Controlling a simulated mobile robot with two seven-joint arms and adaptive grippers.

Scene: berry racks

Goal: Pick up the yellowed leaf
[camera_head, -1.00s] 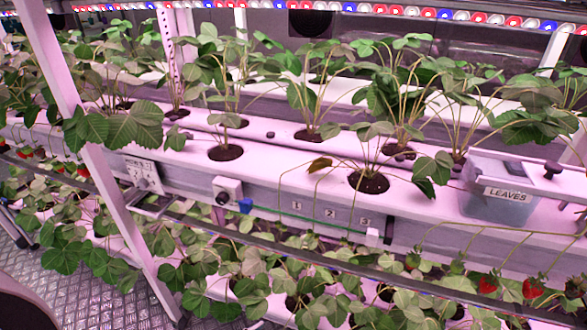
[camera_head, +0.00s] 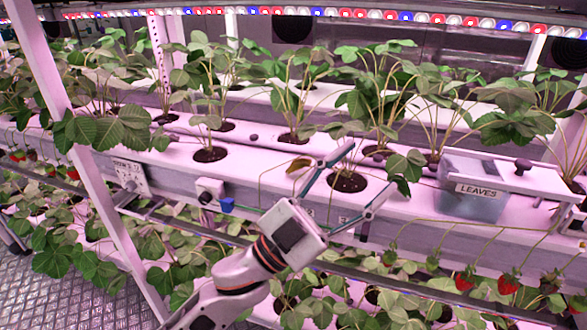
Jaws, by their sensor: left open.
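The yellowed leaf (camera_head: 299,166) is brownish yellow and hangs on a thin stem at the front of a plant in the upper white channel. My left gripper (camera_head: 372,166) reaches up from the bottom, its two fingers spread wide and empty around the front of that plant's planting hole (camera_head: 347,181). The leaf shows just left of the gripper's left finger, apart from it in the picture; the depth between them is hard to tell. The clear box labelled LEAVES (camera_head: 474,198) stands to the right on the channel. My right gripper is not in view.
A white lid with a dark knob (camera_head: 522,166) sits at the LEAVES box. Green leaves (camera_head: 401,172) hang near the gripper's right finger. A dark rail (camera_head: 400,283) and red strawberries (camera_head: 508,284) are in front. A white post (camera_head: 92,180) stands left.

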